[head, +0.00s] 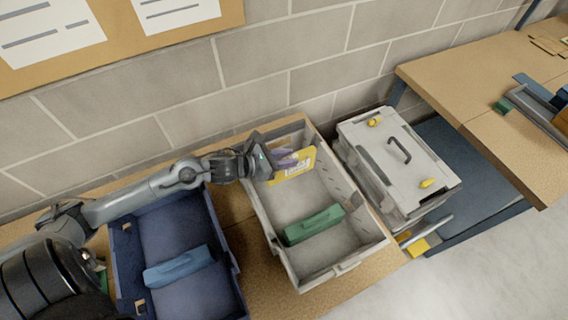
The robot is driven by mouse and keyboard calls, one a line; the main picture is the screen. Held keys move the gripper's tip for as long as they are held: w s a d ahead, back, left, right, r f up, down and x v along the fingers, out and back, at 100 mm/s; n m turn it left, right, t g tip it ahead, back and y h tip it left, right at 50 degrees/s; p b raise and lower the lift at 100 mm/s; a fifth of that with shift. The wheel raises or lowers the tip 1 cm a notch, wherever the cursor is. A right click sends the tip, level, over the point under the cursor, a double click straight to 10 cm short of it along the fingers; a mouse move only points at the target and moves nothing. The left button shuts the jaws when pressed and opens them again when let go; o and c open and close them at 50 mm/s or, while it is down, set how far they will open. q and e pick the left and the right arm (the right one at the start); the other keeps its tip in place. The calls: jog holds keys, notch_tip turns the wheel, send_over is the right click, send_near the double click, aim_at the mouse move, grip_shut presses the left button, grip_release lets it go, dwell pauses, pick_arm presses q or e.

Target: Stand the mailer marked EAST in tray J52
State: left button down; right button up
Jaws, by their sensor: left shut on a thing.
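A yellow mailer (301,161) with a pale printed label shows in the head view, upright inside the back left of a grey tray (339,266). Its print is too small to read. My left gripper (266,160) is shut on the mailer's left side, at the tray's left back corner. The mailer's lower edge is inside the tray, but I cannot tell whether it touches the floor. A blue tray (218,238) stands to the left, partly covered by my arm. I can read no tray mark. My right gripper is out of view.
A green divider block (314,224) crosses the grey tray and a blue block (179,267) crosses the blue tray. A grey lidded case (398,164) stands close on the right. A brick wall (330,78) is behind. The grey tray's front is clear.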

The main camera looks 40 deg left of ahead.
pick_arm(q)
jog(key=f, duration=0.2)
jog(key=a+f, duration=0.1)
jog(key=f, duration=0.1)
jog(key=shift+w+a+f, duration=0.1)
jog(key=shift+w+f, duration=0.1)
jog(key=shift+f, duration=0.2)
jog(key=shift+f+b, duration=0.65)
jog(key=shift+b, duration=0.15)
jog(key=c, duration=0.9)
grip_release()
jog(key=shift+r, duration=0.1)
